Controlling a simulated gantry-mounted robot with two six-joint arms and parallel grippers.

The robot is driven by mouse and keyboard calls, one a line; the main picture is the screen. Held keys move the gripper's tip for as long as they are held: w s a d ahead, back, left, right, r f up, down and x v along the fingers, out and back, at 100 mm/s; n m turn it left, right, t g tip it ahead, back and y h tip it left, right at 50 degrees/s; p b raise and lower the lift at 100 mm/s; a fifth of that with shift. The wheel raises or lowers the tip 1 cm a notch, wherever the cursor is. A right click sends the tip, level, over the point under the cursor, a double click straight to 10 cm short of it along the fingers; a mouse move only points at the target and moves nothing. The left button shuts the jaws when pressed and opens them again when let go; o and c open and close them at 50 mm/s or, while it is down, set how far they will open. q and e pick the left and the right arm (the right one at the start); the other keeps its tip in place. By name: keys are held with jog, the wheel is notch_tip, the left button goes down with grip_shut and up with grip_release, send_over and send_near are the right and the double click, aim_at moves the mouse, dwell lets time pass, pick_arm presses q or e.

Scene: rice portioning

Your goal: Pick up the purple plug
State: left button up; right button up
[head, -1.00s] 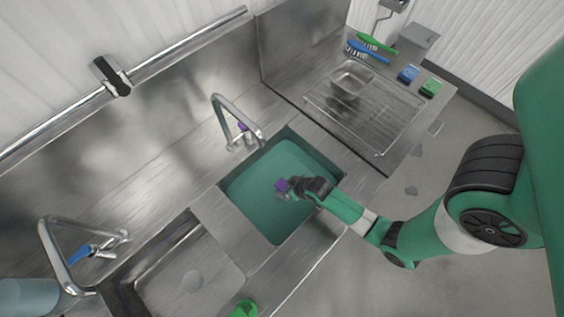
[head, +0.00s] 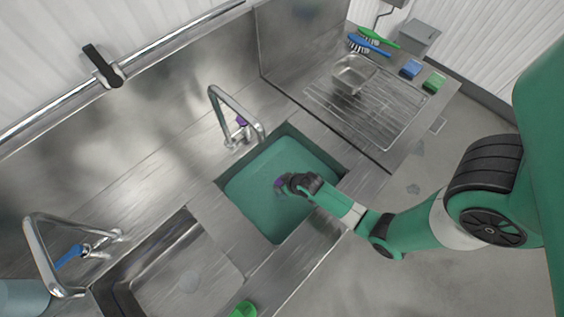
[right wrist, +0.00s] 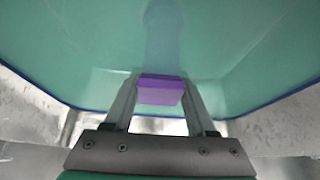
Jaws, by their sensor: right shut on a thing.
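The purple plug (head: 280,183) is a small block in the right basin, which is filled with green water (head: 265,200). My right gripper (head: 288,183) reaches into this basin from the right and is shut on the plug. In the right wrist view the plug (right wrist: 161,89) sits between the two fingertips of my gripper (right wrist: 160,98), with green around it. I cannot tell how far the plug is from the basin floor. My left gripper is not in view.
A tap (head: 236,112) with a purple handle arches over the basin's back edge. An empty basin (head: 180,265) and a blue-handled tap (head: 45,250) are at the left. A wire drying rack (head: 385,115) with a metal pan (head: 352,72), brushes and sponges is at the right.

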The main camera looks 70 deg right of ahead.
grip_shut()
notch_tip(320, 180, up, 10)
jog(key=p, duration=0.9)
jog(key=shift+r, duration=0.1)
